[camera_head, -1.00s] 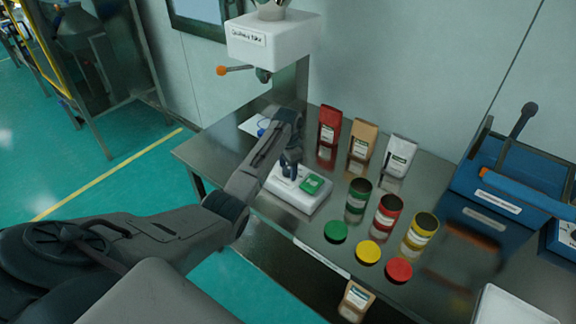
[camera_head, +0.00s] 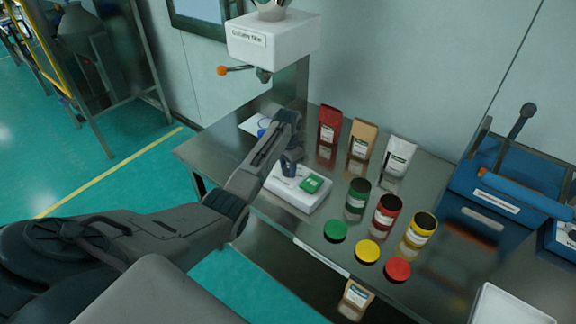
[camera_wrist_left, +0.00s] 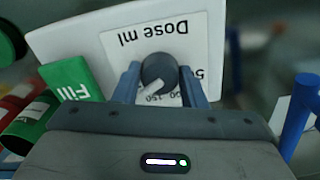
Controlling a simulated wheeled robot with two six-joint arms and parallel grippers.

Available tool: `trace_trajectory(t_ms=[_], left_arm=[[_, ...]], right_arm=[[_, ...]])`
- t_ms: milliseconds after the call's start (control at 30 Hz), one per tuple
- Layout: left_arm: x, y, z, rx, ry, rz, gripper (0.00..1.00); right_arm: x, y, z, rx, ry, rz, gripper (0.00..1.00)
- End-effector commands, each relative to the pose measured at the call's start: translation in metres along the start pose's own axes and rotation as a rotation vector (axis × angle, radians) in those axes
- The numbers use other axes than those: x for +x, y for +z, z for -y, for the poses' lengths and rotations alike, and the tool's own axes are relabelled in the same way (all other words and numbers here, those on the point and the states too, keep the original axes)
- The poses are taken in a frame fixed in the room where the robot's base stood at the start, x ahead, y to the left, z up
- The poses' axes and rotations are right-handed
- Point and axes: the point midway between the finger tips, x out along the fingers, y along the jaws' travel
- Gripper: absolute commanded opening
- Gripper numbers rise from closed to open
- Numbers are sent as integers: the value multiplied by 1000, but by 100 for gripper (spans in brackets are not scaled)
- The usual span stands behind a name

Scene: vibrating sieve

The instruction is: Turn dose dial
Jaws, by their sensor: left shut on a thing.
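The dose dial (camera_wrist_left: 158,72) is a dark round knob with a light pointer, on a white panel labelled "Dose ml" (camera_wrist_left: 112,40) in the left wrist view. My left gripper (camera_wrist_left: 160,88) is shut on the dial, with a blue finger on each side of it. In the head view my left gripper (camera_head: 289,168) reaches down onto the white dosing box (camera_head: 300,197) on the steel table, and hides the dial there. The green "Fill" button (camera_head: 312,184) is beside the gripper; it also shows in the left wrist view (camera_wrist_left: 72,80). My right gripper is not in view.
Red, tan and white bags (camera_head: 358,138) stand behind the box. Green, red and yellow cans (camera_head: 386,211) stand to its right, with matching lids (camera_head: 368,251) in front. A filler head (camera_head: 272,40) overhangs the table's back left. A blue machine (camera_head: 510,185) is at the right.

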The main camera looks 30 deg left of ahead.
Motion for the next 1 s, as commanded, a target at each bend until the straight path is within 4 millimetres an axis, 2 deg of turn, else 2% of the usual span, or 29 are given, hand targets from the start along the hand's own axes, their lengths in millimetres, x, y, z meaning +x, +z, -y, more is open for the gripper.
trace_trajectory(t_ms=[33,500,1000], left_arm=[[-4,0,0,-30,1,0,15],[-4,-1,0,-459,1,0,15],[-3,-1,0,-934,1,-2,15]], right_arm=[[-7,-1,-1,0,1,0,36],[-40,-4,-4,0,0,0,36],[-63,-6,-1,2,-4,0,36]])
